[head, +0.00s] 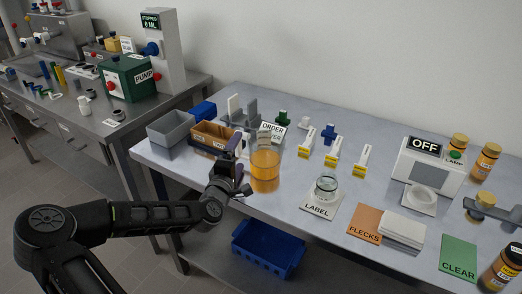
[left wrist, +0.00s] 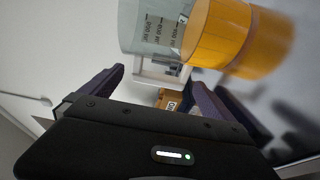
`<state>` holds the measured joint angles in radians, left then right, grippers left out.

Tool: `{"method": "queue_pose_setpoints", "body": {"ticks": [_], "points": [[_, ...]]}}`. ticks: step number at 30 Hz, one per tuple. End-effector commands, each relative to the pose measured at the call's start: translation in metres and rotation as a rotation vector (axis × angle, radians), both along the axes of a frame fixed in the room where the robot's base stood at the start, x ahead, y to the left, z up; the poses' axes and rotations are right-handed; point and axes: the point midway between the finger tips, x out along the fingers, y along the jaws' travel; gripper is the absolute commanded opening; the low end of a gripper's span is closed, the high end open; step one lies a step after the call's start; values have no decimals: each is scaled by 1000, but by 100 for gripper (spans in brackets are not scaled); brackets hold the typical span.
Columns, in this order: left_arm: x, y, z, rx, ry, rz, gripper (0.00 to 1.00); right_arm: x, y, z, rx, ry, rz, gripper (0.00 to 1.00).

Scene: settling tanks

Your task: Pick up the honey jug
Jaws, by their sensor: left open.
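The honey jug (head: 265,170) is a clear, straight-sided vessel with amber liquid inside, standing upright near the front edge of the grey bench. In the left wrist view the honey jug (left wrist: 235,38) shows tilted across the top, with volume marks on its clear wall; part of it is cut off. My left gripper (head: 236,160) is open, just left of the jug in the head view. Its two dark fingers (left wrist: 157,80) are spread with nothing held between them; the jug appears above the gap. I cannot tell whether a finger touches the jug. My right gripper is out of view.
Behind the gripper are a brown bin (head: 212,137), a grey bin (head: 170,128) and an order card (head: 272,131). A blue crate (head: 268,250) sits below the bench. Bench space just right of the jug is clear.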

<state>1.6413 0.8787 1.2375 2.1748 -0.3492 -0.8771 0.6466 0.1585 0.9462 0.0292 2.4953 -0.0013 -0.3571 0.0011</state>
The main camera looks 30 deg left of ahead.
Motion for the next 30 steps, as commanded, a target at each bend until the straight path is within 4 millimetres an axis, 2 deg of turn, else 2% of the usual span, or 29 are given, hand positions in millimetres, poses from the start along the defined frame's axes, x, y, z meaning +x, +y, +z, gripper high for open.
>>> {"method": "queue_pose_setpoints", "body": {"ticks": [7, 15, 25, 30], "points": [[2, 0, 0, 0, 0, 0, 100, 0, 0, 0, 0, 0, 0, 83], [25, 7, 0, 0, -1, 0, 100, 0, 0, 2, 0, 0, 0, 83], [27, 8, 0, 0, 0, -1, 100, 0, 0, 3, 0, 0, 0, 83], [45, 14, 1, -3, -2, 0, 100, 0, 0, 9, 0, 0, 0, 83]]}}
